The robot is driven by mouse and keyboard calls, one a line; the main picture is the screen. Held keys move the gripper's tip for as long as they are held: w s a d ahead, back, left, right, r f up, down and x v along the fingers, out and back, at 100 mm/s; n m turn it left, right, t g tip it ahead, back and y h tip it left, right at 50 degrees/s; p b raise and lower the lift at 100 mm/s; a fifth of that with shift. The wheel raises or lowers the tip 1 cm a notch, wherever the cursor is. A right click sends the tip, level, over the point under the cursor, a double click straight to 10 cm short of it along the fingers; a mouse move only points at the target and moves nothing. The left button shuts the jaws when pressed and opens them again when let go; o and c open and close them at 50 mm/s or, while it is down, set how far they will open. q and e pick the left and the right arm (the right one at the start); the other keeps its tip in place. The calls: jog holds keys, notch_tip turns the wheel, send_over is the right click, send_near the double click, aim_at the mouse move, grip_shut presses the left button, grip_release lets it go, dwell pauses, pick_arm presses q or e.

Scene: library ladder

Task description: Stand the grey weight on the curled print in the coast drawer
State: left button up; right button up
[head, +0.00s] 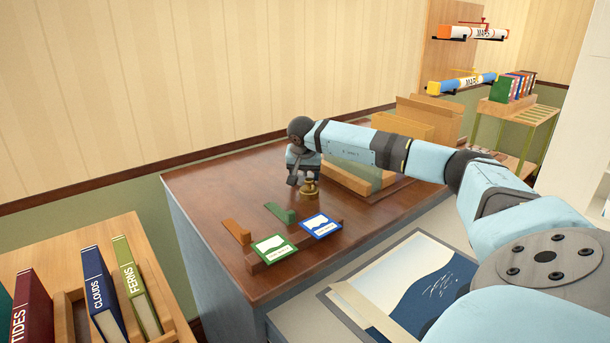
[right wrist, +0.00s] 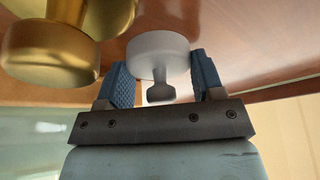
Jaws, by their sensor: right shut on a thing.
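My right gripper (right wrist: 162,78) is shut on the grey weight (right wrist: 158,50), a pale cylinder with a small knob, between its blue pads. In the head view the same gripper (head: 293,181) is low over the dark wooden cabinet top, and the grey weight is hidden there. I cannot tell whether the weight touches the top. The print (head: 432,272), pale with a dark blue area, lies in an open drawer (head: 300,322) below the cabinet top. My right arm hides its right part. My left gripper is out of view.
A brass weight (head: 309,189) stands right beside my right gripper; it also shows in the right wrist view (right wrist: 50,50). A green card (head: 272,248) and a blue card (head: 321,225) stand on the cabinet top (head: 215,190). Books, including Ferns (head: 135,285), stand at the left.

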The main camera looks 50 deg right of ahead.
jog(key=o, duration=1.2)
